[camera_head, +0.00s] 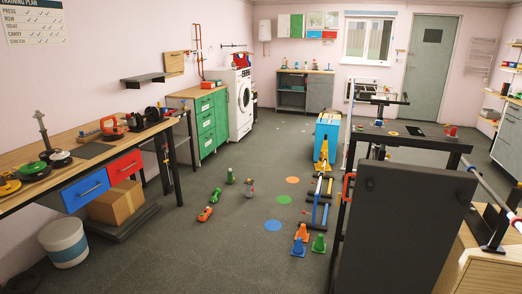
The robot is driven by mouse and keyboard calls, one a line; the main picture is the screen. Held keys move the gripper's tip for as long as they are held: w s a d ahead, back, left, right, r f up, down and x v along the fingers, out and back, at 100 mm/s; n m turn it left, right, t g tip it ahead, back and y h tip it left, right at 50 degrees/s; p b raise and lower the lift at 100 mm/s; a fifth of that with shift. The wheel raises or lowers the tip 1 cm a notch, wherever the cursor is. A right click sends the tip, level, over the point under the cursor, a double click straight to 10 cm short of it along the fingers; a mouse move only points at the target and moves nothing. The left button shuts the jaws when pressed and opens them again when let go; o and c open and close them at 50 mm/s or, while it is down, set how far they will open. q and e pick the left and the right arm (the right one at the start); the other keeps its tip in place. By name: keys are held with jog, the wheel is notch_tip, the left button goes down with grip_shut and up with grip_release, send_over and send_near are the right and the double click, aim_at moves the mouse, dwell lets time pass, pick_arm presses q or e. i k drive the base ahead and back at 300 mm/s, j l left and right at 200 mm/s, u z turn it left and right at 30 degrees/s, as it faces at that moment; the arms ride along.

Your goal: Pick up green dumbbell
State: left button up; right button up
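A small green object that looks like the green dumbbell (215,195) lies on the grey floor left of the middle. An orange dumbbell-like object (205,214) lies just in front of it. A dark green upright object (231,176) stands behind it, too small to identify surely. A small grey and red object (250,188) is to its right. Neither of my grippers shows in the head view.
A wooden workbench (95,160) with weights runs along the left, with a cardboard box (117,203) and a white bucket (65,243) below. Cones (300,240), coloured floor discs (272,226) and a dark bench (402,230) occupy the right. The front middle floor is clear.

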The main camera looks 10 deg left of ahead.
aim_at(214, 199)
jog(key=i+u, duration=0.4)
jog(key=i, duration=1.75)
jog(key=j, duration=0.05)
